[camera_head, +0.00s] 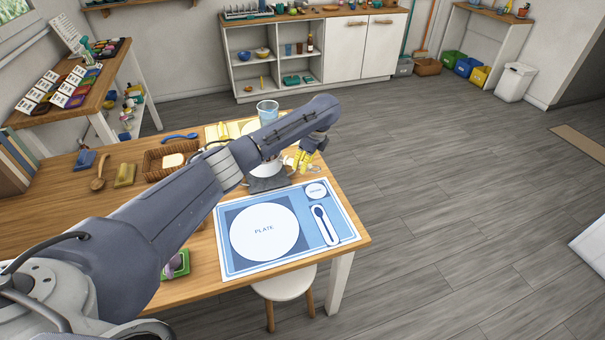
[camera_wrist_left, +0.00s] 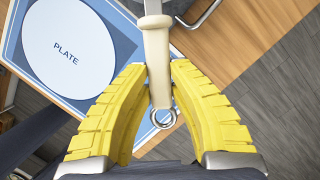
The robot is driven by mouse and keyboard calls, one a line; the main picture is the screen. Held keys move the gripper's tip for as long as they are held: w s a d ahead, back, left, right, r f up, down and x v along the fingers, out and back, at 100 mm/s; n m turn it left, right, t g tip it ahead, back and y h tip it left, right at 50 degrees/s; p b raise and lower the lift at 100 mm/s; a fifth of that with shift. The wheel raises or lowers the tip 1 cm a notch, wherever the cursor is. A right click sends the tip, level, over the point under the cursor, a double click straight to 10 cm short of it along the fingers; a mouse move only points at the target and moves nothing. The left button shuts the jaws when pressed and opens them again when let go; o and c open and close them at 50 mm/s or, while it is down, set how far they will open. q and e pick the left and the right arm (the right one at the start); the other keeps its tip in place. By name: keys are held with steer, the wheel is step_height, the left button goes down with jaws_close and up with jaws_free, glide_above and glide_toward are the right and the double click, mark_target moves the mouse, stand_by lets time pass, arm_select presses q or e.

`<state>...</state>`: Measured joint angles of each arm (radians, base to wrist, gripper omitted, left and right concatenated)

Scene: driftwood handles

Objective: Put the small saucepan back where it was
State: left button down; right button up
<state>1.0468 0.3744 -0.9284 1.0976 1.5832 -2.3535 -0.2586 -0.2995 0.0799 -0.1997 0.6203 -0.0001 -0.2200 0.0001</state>
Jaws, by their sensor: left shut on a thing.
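The small saucepan (camera_head: 266,170) is pale and partly hidden behind my left arm in the head view. It is over a dark grey pad (camera_head: 268,184) behind the placemat; I cannot tell whether it touches the pad. My left gripper (camera_head: 304,158) has yellow fingers and is at the right of the pan. In the left wrist view its fingers (camera_wrist_left: 160,88) are shut on the cream handle (camera_wrist_left: 157,55), with a metal ring at the handle's end. My right gripper is in neither view.
A blue placemat (camera_head: 228,262) printed with a plate and spoon lies at the table's front right corner. A clear blue cup (camera_head: 267,111) and a wicker basket (camera_head: 156,164) stand behind my arm. A white stool (camera_head: 284,286) is under the front edge. Open floor lies right.

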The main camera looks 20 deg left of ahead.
arm_select(q)
steer(key=shift+f, duration=2.2)
steer(key=c, duration=1.3)
jaws_free()
steer(key=shift+c, duration=0.2)
steer(key=v, duration=1.2)
